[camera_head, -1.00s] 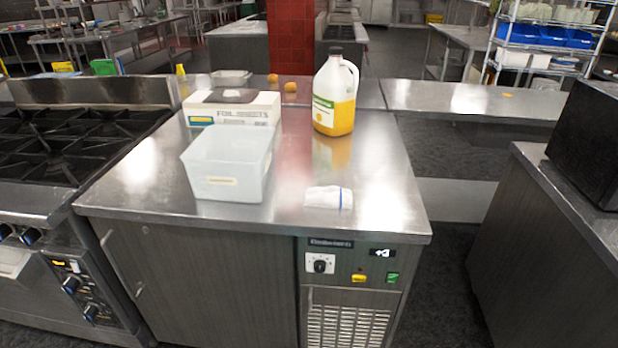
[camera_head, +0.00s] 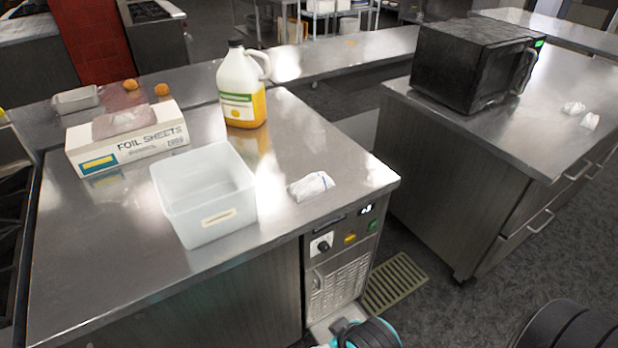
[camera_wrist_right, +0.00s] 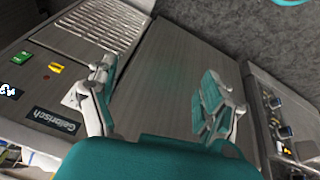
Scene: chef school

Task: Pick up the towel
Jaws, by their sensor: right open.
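A small white folded towel (camera_head: 311,187) lies on the steel counter (camera_head: 320,130) near its front right edge, right of a clear plastic bin. My right gripper (camera_wrist_right: 158,78) is open and empty in the right wrist view, with its two fingers well apart. It faces the cabinet front below the counter, and the towel does not show in that view. A teal and dark part of my arm shows at the bottom of the head view. My left gripper is not in view.
The clear bin (camera_head: 205,193), foil sheets box (camera_head: 130,142) and yellow-filled jug (camera_head: 241,90) stand left of and behind the towel. A floor gap separates the counters.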

